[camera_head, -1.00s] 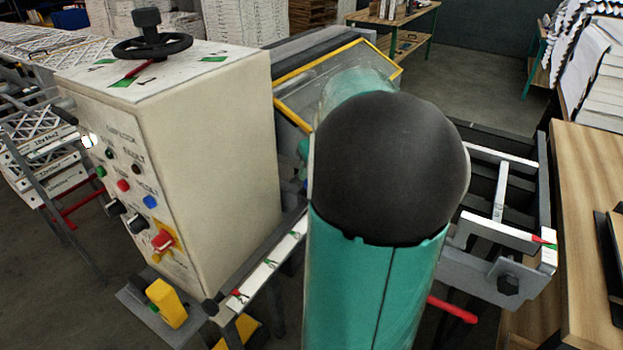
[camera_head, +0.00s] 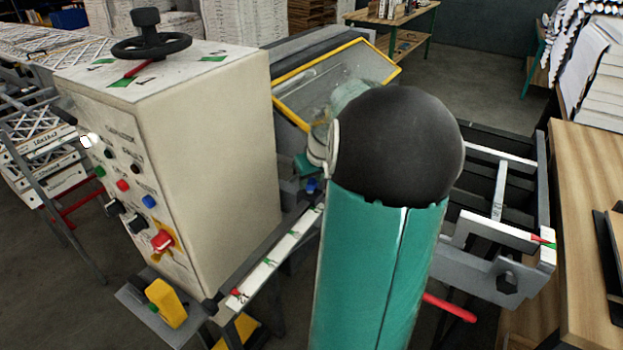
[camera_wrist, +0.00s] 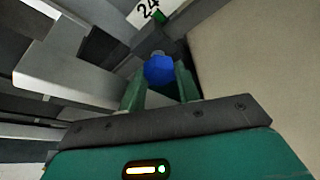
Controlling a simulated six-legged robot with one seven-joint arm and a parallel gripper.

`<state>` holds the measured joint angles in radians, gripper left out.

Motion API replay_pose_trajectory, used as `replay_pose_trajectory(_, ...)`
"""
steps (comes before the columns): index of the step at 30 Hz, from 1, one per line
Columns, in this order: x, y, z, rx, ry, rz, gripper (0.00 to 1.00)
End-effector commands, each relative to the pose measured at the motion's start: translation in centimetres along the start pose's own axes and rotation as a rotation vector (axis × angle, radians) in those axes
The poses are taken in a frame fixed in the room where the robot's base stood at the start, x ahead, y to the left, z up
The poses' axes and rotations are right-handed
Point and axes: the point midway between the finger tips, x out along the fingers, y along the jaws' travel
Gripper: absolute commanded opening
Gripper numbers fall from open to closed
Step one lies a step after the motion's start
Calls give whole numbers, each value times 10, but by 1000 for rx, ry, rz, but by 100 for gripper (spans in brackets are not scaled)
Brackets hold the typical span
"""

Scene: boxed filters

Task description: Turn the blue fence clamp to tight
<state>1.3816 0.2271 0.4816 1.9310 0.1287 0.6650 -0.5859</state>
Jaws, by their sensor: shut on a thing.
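The blue fence clamp (camera_wrist: 159,69) is a small blue knob between the two green fingers of my gripper (camera_wrist: 160,85) in the wrist view. The fingers are shut on it, one on each side. In the head view a bit of blue (camera_head: 312,185) shows left of my green and black arm, at the machine's rail; my arm hides most of that area. I cannot read from these frames how tight the clamp is.
A cream control box (camera_head: 200,160) with a black handwheel (camera_head: 152,46) stands close on the left. A white scale strip (camera_head: 268,262) runs along the rail. A yellow-framed clear guard (camera_head: 335,75) is behind my arm. A wooden table (camera_head: 590,180) is at the right.

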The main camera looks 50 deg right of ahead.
Motion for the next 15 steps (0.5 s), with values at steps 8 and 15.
replay_pose_trajectory(8,0,-1,0,35,0,15,10)
replay_pose_trajectory(15,-1,-4,-2,149,1,64,10)
